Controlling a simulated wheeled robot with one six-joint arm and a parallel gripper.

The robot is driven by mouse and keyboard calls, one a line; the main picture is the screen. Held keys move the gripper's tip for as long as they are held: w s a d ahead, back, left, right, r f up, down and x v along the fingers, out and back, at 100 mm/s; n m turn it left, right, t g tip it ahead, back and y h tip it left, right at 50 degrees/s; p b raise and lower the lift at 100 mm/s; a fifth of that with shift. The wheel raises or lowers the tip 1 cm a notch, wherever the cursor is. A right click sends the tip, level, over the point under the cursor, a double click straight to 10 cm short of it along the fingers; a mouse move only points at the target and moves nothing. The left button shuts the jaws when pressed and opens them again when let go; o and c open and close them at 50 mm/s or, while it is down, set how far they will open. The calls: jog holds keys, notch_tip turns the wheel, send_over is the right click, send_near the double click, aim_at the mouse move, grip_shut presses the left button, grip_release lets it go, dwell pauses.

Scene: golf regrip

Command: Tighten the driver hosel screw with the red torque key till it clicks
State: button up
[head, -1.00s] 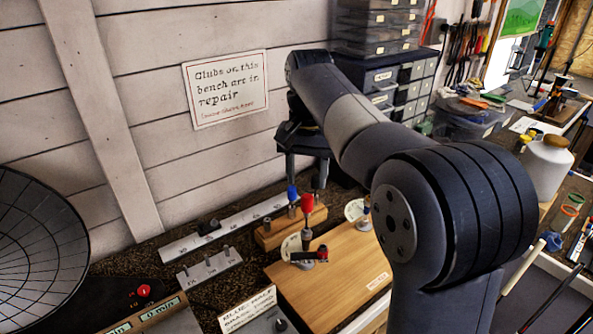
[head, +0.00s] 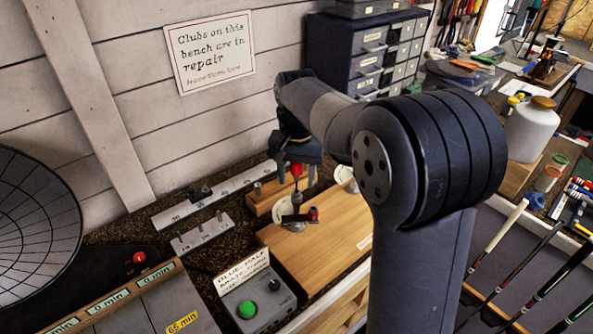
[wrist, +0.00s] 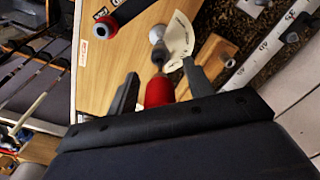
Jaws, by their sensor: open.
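The red torque key stands upright, its red handle (head: 297,170) partly hidden by my gripper in the head view. In the wrist view the red handle (wrist: 158,92) lies between my two open fingers, with a slim gap on each side. My gripper (head: 297,176) is open around it and points down. The key's shaft runs down to a grey metal piece (wrist: 157,34) beside a pale disc (wrist: 180,36). A dark bar with a red end (head: 313,213) lies beside the key's foot. Whether the tip sits in the hosel screw cannot be told.
A wooden board (head: 325,240) lies under the key. A wooden block (wrist: 214,54) and a grey rail with pegs (head: 215,197) stand nearby. A box with a green button (head: 247,308) is at the front. A drawer cabinet (head: 365,55) stands behind my arm.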

jog(key=shift+c, duration=0.4)
grip_shut()
jog(key=m+p, duration=0.1)
jog(key=m, duration=0.1)
jog(key=shift+r+m, duration=0.15)
jog(key=shift+m, duration=0.15)
jog(key=m+p, duration=0.1)
jog(key=m, duration=0.2)
dwell(0.4)
jog(key=shift+m, duration=0.5)
jog(key=m+p, duration=0.1)
jog(key=m, duration=0.4)
jog(key=shift+f, duration=0.2)
jog(key=shift+p, duration=0.35)
